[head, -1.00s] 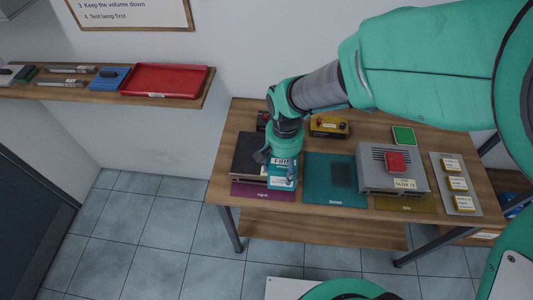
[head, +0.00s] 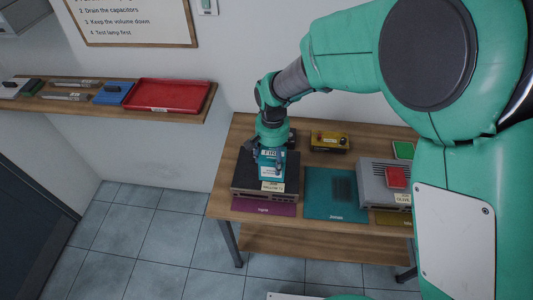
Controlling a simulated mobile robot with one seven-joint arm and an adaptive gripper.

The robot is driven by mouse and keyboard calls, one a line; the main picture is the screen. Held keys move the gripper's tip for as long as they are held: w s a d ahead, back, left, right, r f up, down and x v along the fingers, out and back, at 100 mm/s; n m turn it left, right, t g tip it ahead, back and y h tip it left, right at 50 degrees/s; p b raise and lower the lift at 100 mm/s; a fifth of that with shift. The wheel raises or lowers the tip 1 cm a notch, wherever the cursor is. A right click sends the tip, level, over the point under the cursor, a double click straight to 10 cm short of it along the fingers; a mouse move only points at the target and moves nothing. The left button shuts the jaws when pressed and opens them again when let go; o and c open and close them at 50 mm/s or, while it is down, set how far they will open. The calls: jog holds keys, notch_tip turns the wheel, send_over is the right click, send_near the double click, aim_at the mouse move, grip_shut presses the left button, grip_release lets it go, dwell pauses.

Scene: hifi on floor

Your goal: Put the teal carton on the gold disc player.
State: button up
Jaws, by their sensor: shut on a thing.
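The teal carton (head: 271,167), with a white label band at its top, is in my gripper (head: 269,151). My gripper is shut on it, pointing down. The carton is in front of or over the dark unit (head: 248,174) on the purple mat; I cannot tell whether they touch. A gold box (head: 328,141) with a small label and dark details stands at the back of the table, right of my gripper and apart from the carton. It is the only gold unit I see; I cannot read its type.
A grey unit (head: 374,180) with a red box (head: 397,177) on top stands further right, partly behind my arm. A dark item is partly hidden behind my gripper. A shelf with a red tray (head: 168,96) is left.

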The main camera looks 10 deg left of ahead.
jog(key=shift+w+a+f, duration=0.1)
jog(key=shift+w+a, duration=0.3)
jog(key=shift+w, duration=0.45)
jog(key=shift+w+a+f, duration=0.1)
jog(key=shift+w+a, duration=0.25)
jog(key=shift+w, duration=0.45)
jog(key=shift+w+a+f, duration=0.1)
jog(key=shift+w+a, duration=0.3)
jog(key=shift+w, duration=0.45)
jog(key=shift+f+p, duration=0.35)
jog(key=shift+f, duration=1.35)
jog(key=shift+f, duration=0.15)
jog(key=o, duration=1.2)
jog(key=shift+o, duration=0.2)
notch_tip(320, 180, up, 12)
